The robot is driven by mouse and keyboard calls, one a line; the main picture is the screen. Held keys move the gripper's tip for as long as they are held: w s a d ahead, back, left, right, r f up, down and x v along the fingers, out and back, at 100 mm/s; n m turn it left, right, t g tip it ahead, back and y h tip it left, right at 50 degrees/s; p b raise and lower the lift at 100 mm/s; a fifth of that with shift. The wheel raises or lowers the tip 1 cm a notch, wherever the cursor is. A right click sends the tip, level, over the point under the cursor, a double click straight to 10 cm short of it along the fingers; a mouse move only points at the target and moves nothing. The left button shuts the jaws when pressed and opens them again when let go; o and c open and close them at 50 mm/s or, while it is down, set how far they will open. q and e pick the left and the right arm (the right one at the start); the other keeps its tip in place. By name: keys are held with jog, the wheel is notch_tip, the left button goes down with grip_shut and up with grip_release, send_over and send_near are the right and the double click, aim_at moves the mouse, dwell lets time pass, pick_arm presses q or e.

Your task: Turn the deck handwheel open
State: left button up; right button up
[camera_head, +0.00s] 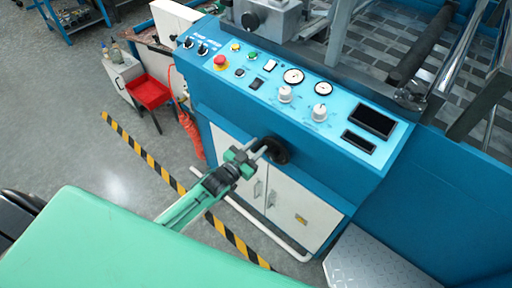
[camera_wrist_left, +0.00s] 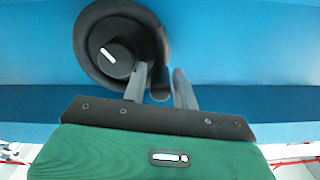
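The deck handwheel (camera_head: 280,150) is a small black wheel on the blue front of the machine, below the control panel. In the left wrist view the handwheel (camera_wrist_left: 110,47) shows a thick dark rim and a round hub with a white mark. My left gripper (camera_head: 258,150) is at the wheel's left side in the head view. In the wrist view the gripper (camera_wrist_left: 160,88) has its two grey fingers apart. The lower right part of the rim, or a grip on it, shows between them. A gap shows by the right finger; contact with the left one is unclear.
The blue control panel (camera_head: 262,88) with knobs, gauges and a red emergency button (camera_head: 220,61) lies above the wheel. White cabinet doors (camera_head: 287,198) are below it. A metal step plate (camera_head: 372,262) stands at the lower right. Yellow-black tape (camera_head: 140,152) marks the floor.

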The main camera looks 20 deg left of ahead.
aim_at(278, 164)
pick_arm(q)
grip_shut()
pick_arm(e)
jog(key=shift+w, duration=0.2)
